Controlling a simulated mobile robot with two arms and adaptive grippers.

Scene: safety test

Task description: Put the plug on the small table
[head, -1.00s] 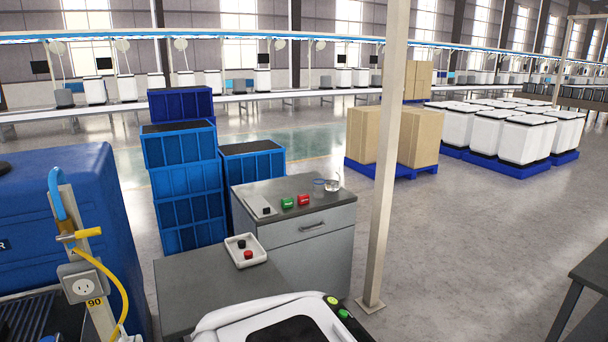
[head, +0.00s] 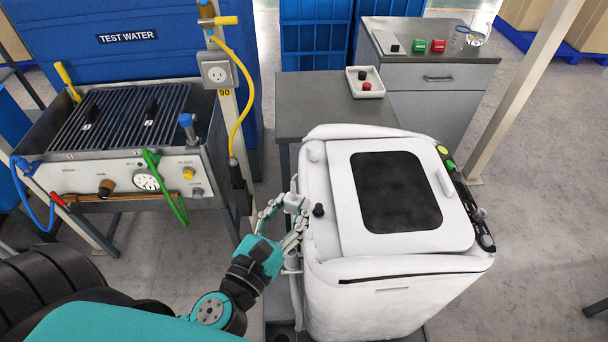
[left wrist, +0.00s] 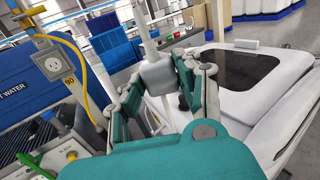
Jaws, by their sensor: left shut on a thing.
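My left gripper (head: 283,211) has its fingers closed around a pale grey plug (head: 293,203), beside the left side of the white appliance (head: 328,249). In the left wrist view the plug (left wrist: 157,77) sits between the finger pads, with a pale cord running down from it. The small table (head: 308,116) is grey and stands behind the appliance. My right gripper is not in view.
A grey cabinet (head: 441,101) stands behind the small table at right. A socket post (head: 226,115) with a yellow cable (head: 248,85) and a test bench (head: 113,168) stand at left. A pale pole (head: 524,88) rises at right. The small table's left part is bare.

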